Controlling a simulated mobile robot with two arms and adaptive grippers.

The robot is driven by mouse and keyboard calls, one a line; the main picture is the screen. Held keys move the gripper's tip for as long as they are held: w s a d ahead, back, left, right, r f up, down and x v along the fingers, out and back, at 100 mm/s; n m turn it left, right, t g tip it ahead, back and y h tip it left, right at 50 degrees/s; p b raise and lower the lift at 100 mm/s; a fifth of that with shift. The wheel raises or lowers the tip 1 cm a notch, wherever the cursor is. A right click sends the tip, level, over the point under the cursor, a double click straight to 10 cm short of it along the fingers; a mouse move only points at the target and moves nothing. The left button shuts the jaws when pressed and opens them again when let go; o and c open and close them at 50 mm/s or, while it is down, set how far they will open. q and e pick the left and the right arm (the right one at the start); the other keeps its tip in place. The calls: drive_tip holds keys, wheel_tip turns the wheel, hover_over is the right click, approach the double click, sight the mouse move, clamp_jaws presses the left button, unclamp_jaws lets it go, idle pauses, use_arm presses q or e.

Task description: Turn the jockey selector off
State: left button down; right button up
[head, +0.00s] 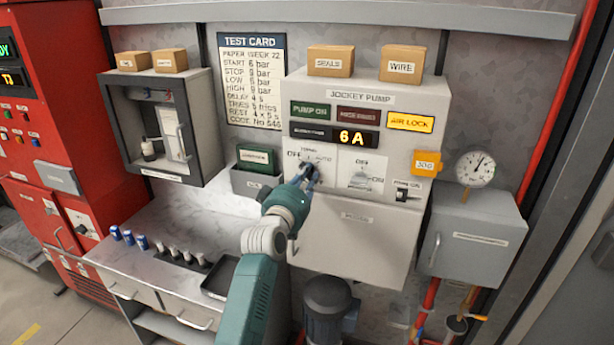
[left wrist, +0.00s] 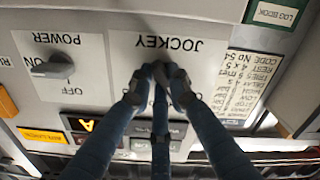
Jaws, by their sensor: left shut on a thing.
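The jockey selector's white plate (head: 326,151) is on the grey jockey pump panel, with OFF at its left and AUTO at its right in the head view. In the left wrist view the plate (left wrist: 190,50) appears upside down, with JOCKEY readable. My left gripper (head: 310,174) is at the selector, shut on its knob. Its fingers (left wrist: 158,76) cover nearly all of the knob, so I cannot tell where it points. My right gripper is in neither view.
The power switch (head: 361,180) is just right of the selector, and its knob (left wrist: 52,66) shows in the wrist view. A lit display (head: 356,138) reads 6A above. A logbook holder (head: 252,184) is close at the left. A counter (head: 190,220) lies below left.

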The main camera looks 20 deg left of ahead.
use_arm(q)
drive_tip(key=shift+d+n, duration=0.1)
drive_tip(key=shift+n, duration=1)
drive_tip(key=c, duration=1.7)
unclamp_jaws()
drive_tip(key=shift+o, duration=0.3)
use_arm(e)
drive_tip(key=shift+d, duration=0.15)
use_arm(q)
drive_tip(key=s, duration=1.2)
drive_tip(key=shift+a, duration=0.25)
